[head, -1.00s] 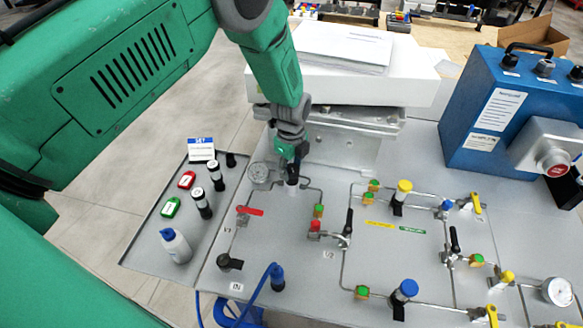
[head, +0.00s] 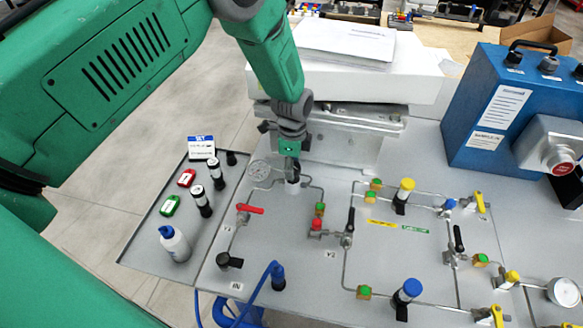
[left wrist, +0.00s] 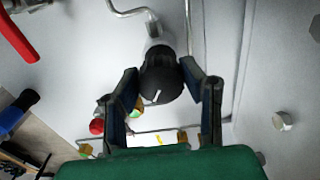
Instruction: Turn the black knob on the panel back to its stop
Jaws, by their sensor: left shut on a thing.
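The black knob (left wrist: 160,77) shows in the left wrist view as a round dark cap with a small white mark, on a light stem fixed to the grey panel (left wrist: 90,60). My left gripper (left wrist: 168,84) has one finger on each side of the knob and is shut on it. My right gripper is not in view.
A red lever (head: 249,209) sits just in front of the gripper. Behind are a metal block (head: 345,150) and a white box (head: 340,85).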

